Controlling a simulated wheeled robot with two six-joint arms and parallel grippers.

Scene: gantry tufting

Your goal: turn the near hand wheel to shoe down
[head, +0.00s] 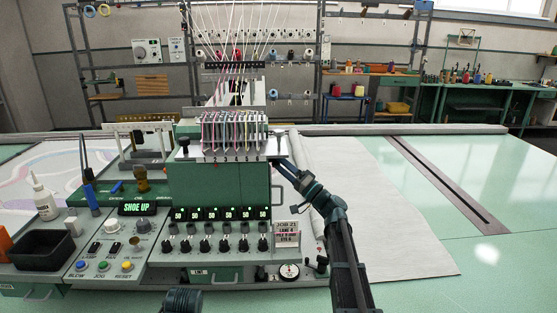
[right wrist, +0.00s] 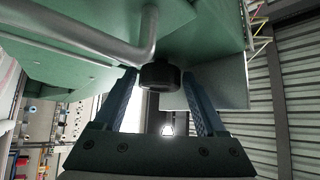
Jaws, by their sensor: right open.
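The green tufting head (head: 220,185) stands in the middle of the head view, and its display (head: 137,208) reads SHOE UP. In the right wrist view a dark round knob (right wrist: 160,75), which looks like the hand wheel, sits beside a grey bent bar (right wrist: 110,45) on the green housing. My right gripper (right wrist: 163,100) is open, with its blue fingers on either side of the knob and gaps showing. In the head view my right gripper (head: 287,168) is at the head's right side, where the knob is hard to make out.
A control panel (head: 115,240) with coloured buttons, a black bin (head: 42,250) and a white bottle (head: 43,197) are at left. A job card (head: 287,233) and a small dial (head: 289,271) are near my right arm. Pale cloth (head: 370,200) and clear green table (head: 495,250) lie right.

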